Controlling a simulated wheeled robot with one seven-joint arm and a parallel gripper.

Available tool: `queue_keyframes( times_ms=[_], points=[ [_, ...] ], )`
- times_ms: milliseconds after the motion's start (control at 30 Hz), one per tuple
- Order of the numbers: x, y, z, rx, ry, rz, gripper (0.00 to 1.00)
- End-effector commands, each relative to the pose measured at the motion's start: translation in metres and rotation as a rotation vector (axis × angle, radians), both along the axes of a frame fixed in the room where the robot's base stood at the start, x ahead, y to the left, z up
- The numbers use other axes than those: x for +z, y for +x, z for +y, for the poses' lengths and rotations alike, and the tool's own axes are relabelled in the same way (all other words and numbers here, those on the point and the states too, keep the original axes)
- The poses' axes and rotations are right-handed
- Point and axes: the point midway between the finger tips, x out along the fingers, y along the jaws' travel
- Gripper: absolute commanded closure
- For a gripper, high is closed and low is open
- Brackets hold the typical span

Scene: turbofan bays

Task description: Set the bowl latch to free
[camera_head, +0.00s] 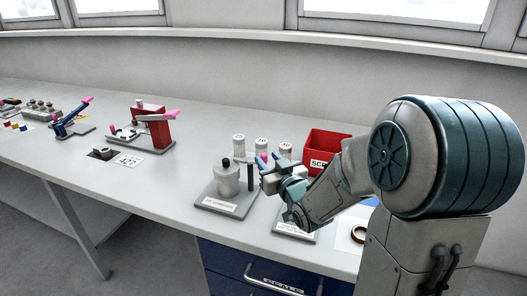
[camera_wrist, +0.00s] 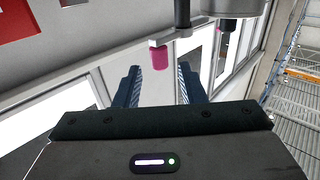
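In the head view a grey bowl-like vessel (camera_head: 228,180) with a black knob stands on a labelled grey base plate (camera_head: 222,204). A dark upright post (camera_head: 250,177) stands at its right. My gripper (camera_head: 268,165) is just right of the post, above the bench. In the wrist view my gripper (camera_wrist: 158,80) is open, its two fingers apart and nothing between them. A pink-tipped grey lever (camera_wrist: 160,57) on a dark post lies just beyond the fingertips, roughly centred between them; it looks like the latch. Which position it is set to I cannot tell. My arm hides part of the area.
White-capped jars (camera_head: 239,144) and a red bin (camera_head: 326,147) stand behind my gripper. A red device with a pink lever (camera_head: 150,118) and a blue one (camera_head: 71,121) stand farther left. The bench front left of the bowl is clear.

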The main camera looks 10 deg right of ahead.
Motion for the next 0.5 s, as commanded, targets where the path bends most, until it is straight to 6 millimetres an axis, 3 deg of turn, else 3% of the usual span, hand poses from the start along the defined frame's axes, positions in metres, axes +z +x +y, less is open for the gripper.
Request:
queue_keyframes(
  times_ms=[200, 500],
  points=[
    [0.0, 0.027, 0.007, 0.001, 0.001, 0.0, 0.63],
    [0.0, 0.035, 0.01, 0.0, 0.0, 0.0, 0.63]
  ],
)
